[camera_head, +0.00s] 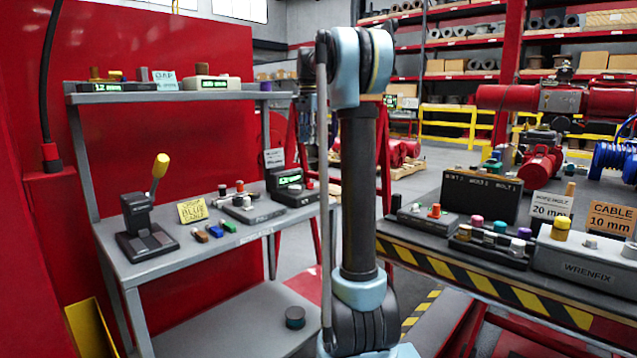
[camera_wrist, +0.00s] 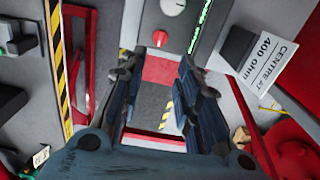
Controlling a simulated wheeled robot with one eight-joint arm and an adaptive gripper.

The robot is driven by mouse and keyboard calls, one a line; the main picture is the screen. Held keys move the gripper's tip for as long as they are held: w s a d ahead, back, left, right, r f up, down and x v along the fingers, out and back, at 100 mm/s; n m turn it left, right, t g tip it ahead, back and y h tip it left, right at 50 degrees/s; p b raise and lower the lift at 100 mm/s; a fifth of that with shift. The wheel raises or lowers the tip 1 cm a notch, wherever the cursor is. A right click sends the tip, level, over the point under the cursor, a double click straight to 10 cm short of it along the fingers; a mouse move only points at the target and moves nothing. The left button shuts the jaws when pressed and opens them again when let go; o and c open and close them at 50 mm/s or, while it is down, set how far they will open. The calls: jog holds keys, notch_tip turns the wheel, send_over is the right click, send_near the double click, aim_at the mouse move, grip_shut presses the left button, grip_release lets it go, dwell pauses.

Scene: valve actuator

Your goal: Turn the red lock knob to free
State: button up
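A small red knob (camera_wrist: 160,38) sits on the grey panel of a device (camera_wrist: 147,20) with a green display, beside a larger white dial (camera_wrist: 173,6), in the wrist view. In the head view the red knob (camera_head: 309,185) is small, at the right side of the device (camera_head: 288,189) on the left bench. My gripper (camera_wrist: 157,64) is open and empty. In the wrist view its fingers point towards the panel, with the red knob beyond the fingertips and between their lines. I see no contact. My gripper is not clearly visible in the head view.
A "CENTRE AT 400 ohm" card (camera_wrist: 262,60) stands beside the device. The left bench (camera_head: 170,265) also holds a yellow-handled lever (camera_head: 158,172) and small coloured parts. The right bench (camera_head: 420,255) carries another red knob (camera_head: 435,211) and several boxes.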

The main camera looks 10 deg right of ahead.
aim_at(310, 186)
jog(key=f, duration=1.7)
jog(key=shift+w+d+f, duration=0.15)
jog(key=shift+w, duration=0.25)
